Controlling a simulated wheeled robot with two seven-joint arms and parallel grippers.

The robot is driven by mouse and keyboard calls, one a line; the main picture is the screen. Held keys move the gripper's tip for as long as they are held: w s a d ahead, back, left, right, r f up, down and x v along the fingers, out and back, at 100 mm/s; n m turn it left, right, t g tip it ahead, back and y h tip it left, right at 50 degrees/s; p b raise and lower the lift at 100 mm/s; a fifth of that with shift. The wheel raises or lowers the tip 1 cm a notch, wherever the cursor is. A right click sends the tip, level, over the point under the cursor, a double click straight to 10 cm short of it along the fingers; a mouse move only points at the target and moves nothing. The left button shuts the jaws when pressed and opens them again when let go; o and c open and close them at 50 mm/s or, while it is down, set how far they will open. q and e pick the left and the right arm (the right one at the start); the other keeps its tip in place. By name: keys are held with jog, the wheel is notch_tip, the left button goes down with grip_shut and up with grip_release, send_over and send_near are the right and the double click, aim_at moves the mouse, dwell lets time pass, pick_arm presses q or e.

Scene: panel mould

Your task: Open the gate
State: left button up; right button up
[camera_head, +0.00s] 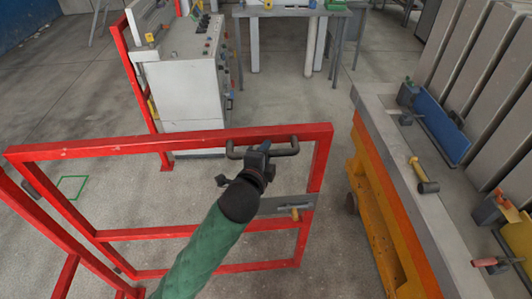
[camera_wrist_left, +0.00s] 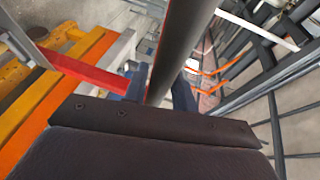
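The red gate (camera_head: 110,148) is an upright tube frame across the middle of the head view. A dark U-shaped handle (camera_head: 287,152) sits on its top rail near the right end. A grey plate (camera_head: 296,201) with a small orange-brown knob is lower on that end. My left gripper (camera_head: 262,148) is at the handle, its green-sleeved arm coming from below. In the left wrist view, the dark handle bar (camera_wrist_left: 186,35) passes between the two blue-grey fingers, which close against both sides. The gripper hides part of the handle. My right gripper is not in view.
An orange and grey bench (camera_head: 385,195) with tools stands just right of the gate's end. A white control cabinet (camera_head: 185,75) stands behind the gate. A red fence section (camera_head: 60,235) is at lower left. Floor (camera_head: 300,105) shows between cabinet and bench.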

pick_arm(q)
jog(key=shift+o, duration=1)
jog(key=shift+a, duration=0.1)
jog(key=shift+s, duration=0.15)
jog(key=b+v, duration=0.1)
jog(key=v, duration=0.6)
jog(key=shift+s+b, duration=0.25)
jog(key=shift+b, duration=0.15)
jog(key=shift+a, duration=0.1)
